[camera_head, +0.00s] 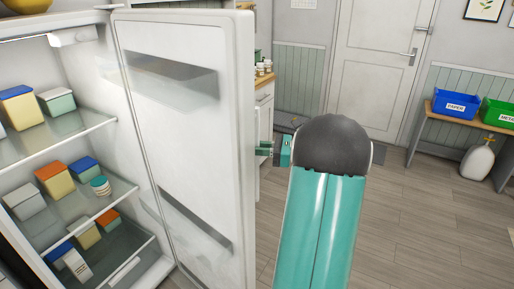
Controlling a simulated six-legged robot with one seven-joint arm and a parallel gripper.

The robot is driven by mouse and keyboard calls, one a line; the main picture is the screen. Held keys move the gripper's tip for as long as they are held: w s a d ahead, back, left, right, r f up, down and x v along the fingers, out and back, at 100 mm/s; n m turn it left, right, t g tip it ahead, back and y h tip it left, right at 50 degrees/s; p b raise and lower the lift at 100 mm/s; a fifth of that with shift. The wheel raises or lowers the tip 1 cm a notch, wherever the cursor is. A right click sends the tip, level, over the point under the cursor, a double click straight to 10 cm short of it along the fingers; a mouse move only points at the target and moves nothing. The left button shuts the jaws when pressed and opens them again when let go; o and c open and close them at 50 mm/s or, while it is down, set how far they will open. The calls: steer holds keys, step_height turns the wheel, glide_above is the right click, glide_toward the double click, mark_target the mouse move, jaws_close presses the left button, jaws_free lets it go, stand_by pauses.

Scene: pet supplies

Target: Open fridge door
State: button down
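The fridge (80,125) stands at the left with its interior in view. Its white door (185,120) stands wide open, and I see its inner face with door shelves. My arm, teal with a dark rounded joint, is to the right of the door. My gripper (264,149) is at the door's outer side, close to its free edge. I cannot tell whether the fingers are shut on anything or touch the door.
Several food boxes (55,180) sit on the fridge shelves. A counter (265,95) with small jars is behind the door. A closed white room door (380,60) is at the back. Blue (455,104) and green bins stand on a wooden bench at right. The floor (420,230) at right is clear.

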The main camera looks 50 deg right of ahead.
steer(key=c, duration=1.3)
jaws_free()
steer(key=shift+c, duration=0.2)
steer(key=v, duration=1.3)
steer(key=shift+s+d, duration=0.2)
steer(key=shift+s, duration=0.15)
